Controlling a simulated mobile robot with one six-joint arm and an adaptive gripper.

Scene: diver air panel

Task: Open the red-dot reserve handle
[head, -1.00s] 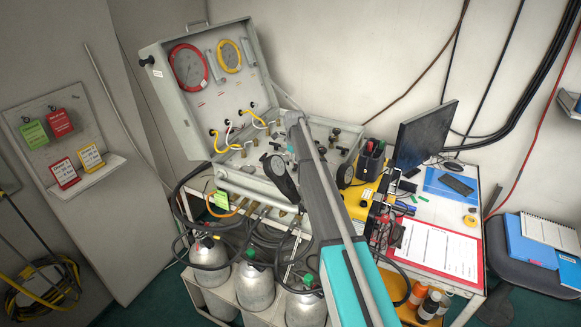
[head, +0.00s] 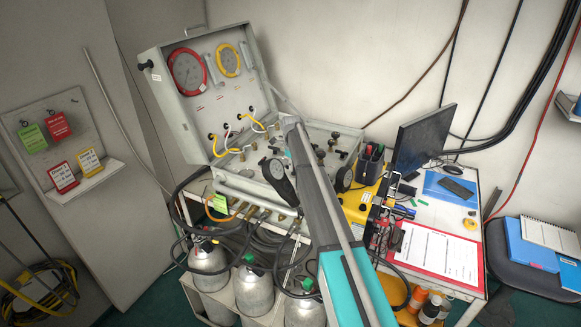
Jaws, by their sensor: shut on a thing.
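The air panel is an open grey case (head: 187,118) on a cart, its raised lid carrying a red-rimmed gauge (head: 187,69) and a yellow-rimmed gauge (head: 228,61). Small dark valve handles (head: 334,139) stand on the panel in the lower half. I cannot make out a red dot on any of them, so I cannot tell which is the reserve handle. My grey and teal arm reaches up from the bottom across the middle of the case and hides part of the panel. My gripper does not show; the arm covers that area.
Grey cylinders (head: 251,289) stand below the panel among black hoses. A monitor (head: 422,138) and a red-edged clipboard (head: 438,252) are on the desk at right. Coloured tags hang on a board (head: 72,103) at left. Black gauges (head: 279,181) stick up at the panel's front.

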